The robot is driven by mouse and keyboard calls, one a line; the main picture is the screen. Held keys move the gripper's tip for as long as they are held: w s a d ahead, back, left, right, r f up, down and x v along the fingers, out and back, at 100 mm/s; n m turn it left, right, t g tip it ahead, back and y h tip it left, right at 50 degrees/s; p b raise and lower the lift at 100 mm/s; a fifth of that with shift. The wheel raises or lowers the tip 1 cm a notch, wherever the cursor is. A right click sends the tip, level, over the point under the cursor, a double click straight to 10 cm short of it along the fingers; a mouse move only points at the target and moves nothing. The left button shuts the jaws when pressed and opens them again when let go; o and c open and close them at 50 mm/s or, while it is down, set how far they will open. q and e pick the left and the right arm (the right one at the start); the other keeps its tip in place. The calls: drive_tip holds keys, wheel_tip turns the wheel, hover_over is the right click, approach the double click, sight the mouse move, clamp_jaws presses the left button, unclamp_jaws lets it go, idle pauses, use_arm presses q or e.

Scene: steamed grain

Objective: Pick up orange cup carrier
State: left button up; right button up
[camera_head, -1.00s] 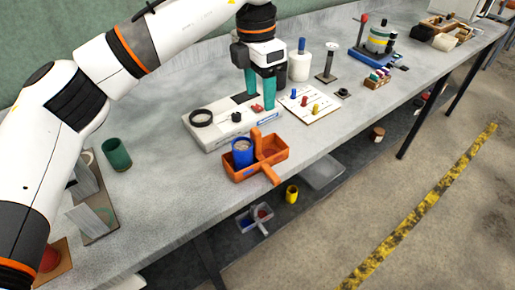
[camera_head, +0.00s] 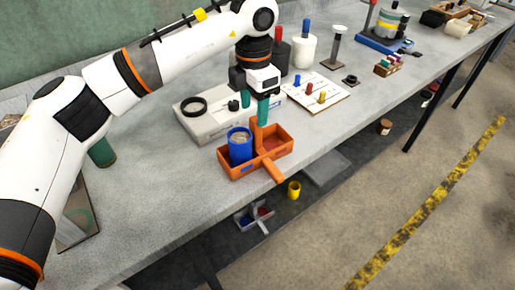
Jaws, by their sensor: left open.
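The orange cup carrier (camera_head: 232,172) sits upright on the grey bench near its front edge. A blue cup (camera_head: 240,150) with pale contents stands in its left compartment; the right compartment holds no cup. An upright orange piece (camera_head: 254,130) rises at the carrier's back, and another orange bar (camera_head: 274,171) sticks out at the front. My left gripper (camera_head: 255,113) points down with open teal fingers, just above and behind the carrier's upright piece. One finger partly hides the other, and I cannot tell if they touch the carrier. My right gripper is out of view.
A light grey device (camera_head: 203,124) with a black ring stands behind the carrier. A white board (camera_head: 320,96) with coloured pegs lies to the right. A green cup (camera_head: 103,153) stands at left, partly behind my arm. Bare bench lies left of the carrier.

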sight(256, 119)
use_arm(q)
drive_tip(key=shift+s+d+f+p, duration=0.1)
drive_tip(key=shift+f+p, duration=0.2)
drive_tip(key=shift+f, duration=1.15)
drive_tip(key=shift+s+d+f+p, duration=0.1)
drive_tip(key=shift+f+p, duration=0.2)
drive_tip(key=shift+f, duration=1.15)
clamp_jaws()
drive_tip(key=shift+r, duration=0.1)
